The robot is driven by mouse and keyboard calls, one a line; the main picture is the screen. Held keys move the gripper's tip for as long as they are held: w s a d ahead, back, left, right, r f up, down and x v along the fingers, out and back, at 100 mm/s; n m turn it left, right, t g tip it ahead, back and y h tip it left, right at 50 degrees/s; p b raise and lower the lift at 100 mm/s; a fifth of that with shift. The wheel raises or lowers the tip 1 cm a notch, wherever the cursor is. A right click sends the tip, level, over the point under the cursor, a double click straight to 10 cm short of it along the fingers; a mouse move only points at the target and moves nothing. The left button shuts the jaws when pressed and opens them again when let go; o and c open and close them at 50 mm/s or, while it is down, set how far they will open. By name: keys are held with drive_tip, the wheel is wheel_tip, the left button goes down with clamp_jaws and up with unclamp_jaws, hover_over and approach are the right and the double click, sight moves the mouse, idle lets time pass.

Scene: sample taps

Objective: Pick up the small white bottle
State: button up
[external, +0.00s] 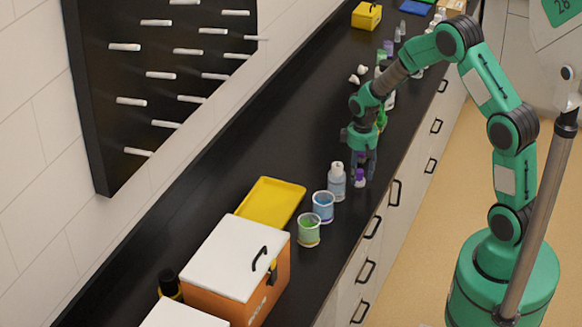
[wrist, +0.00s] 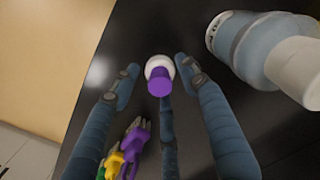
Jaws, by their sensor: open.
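The small white bottle (external: 358,183) with a purple cap stands on the black counter near its front edge. In the wrist view the bottle (wrist: 158,64) is seen from above, its purple cap toward the camera. My gripper (external: 364,168) is right over it, pointing down. In the wrist view the blue-grey fingers of my gripper (wrist: 156,76) are spread, with the bottle between and just beyond their tips. No finger visibly grips it. I cannot tell whether any finger touches it.
A larger bottle (external: 337,184) with a pale cap stands close by; it fills the upper right of the wrist view (wrist: 243,45). A blue-liquid beaker (external: 323,208), a green one (external: 309,231), a yellow tray (external: 270,203) and an orange box (external: 268,285) stand nearer the camera. Purple, yellow and green items (wrist: 126,150) lie close.

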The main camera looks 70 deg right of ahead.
sight(360, 171)
drive_tip(key=shift+c, duration=0.3)
clamp_jaws()
drive_tip(key=shift+r, duration=0.1)
idle(0.4)
drive_tip(key=shift+r, duration=0.75)
wheel_tip(360, 171, up, 2)
drive_tip(key=shift+r+p, duration=0.1)
drive_tip(key=shift+p, duration=0.25)
drive_tip(key=s+a, duration=0.3)
drive_tip(key=s, duration=0.4)
drive_tip(key=s+a+r, duration=0.1)
drive_tip(key=s+a, duration=0.2)
drive_tip(key=s, duration=0.4)
drive_tip(key=shift+s+a+p, duration=0.2)
drive_tip(key=shift+a+p, duration=0.2)
drive_tip(key=shift+p, duration=0.05)
drive_tip(key=shift+r, duration=0.1)
